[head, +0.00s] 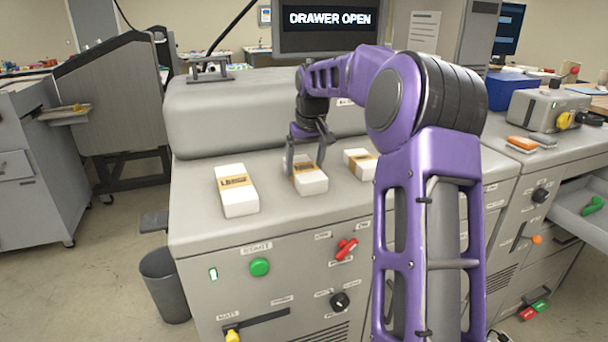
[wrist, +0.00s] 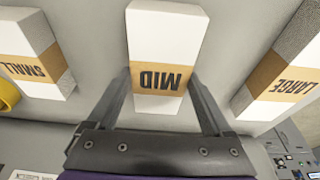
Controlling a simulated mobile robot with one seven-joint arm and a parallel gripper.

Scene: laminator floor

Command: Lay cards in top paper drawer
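Three white packs with brown paper bands lie on the grey machine top. The MID pack (head: 308,178) is the middle one; it also shows in the wrist view (wrist: 168,30). My gripper (head: 306,160) points down over it, one finger on each side. Whether the fingers press on it or only stand around it is unclear. The screen (head: 328,20) reads "DRAWER OPEN".
The machine front has a green button (head: 259,267), a red knob (head: 346,249) and a black knob (head: 340,301). A bin (head: 164,285) stands at its left foot. An orange-topped item (head: 522,143) and a small grey device (head: 545,110) sit on the right counter.

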